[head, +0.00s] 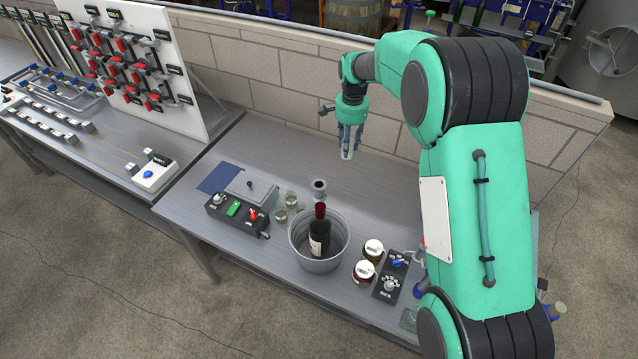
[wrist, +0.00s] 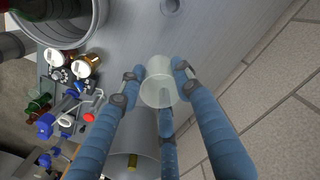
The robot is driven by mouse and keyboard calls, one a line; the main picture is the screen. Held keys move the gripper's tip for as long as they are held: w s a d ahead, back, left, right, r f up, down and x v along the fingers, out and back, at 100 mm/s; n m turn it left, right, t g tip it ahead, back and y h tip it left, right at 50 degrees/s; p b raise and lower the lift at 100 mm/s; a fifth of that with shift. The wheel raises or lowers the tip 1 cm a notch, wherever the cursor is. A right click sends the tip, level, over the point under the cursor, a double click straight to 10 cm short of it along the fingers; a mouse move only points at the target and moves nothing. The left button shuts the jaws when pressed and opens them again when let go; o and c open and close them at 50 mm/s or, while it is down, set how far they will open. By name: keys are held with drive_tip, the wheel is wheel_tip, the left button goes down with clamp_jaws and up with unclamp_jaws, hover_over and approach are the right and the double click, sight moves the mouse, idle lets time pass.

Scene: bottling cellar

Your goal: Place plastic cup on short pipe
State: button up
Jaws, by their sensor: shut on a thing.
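My gripper (head: 347,138) hangs above the back of the grey bench, pointing down. Its blue fingers are shut on a translucent plastic cup (head: 346,154). The wrist view shows the cup (wrist: 160,88) between the fingertips (wrist: 156,78), with bench surface around it. The short pipe (head: 319,188) stands upright on the bench behind the bucket, apart from the cup and to its lower left in the head view. In the wrist view the pipe (wrist: 171,5) is partly cut off at the top edge, beyond the cup.
A metal bucket (head: 336,263) with a dark wine bottle (head: 319,232) stands in front of the pipe. Two small glasses (head: 281,215) and a control box (head: 232,215) stand left. Jars (head: 364,272) and a switch box (head: 390,280) stand right. A block wall (head: 290,75) runs behind the bench.

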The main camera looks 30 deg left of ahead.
drive_tip(key=s+a+f+p, duration=0.15)
drive_tip(key=a+f, duration=0.25)
drive_tip(key=a, duration=0.6)
hover_over(319, 184)
wheel_tip(319, 184, down, 4)
drive_tip(key=shift+f, duration=0.45)
drive_tip(key=shift+s, duration=0.1)
drive_tip(key=shift+f, duration=3.1)
drive_tip(key=shift+d, duration=0.1)
drive_tip(key=shift+f+p, duration=0.3)
drive_tip(key=shift+f, duration=1.55)
drive_tip(key=shift+f, duration=0.25)
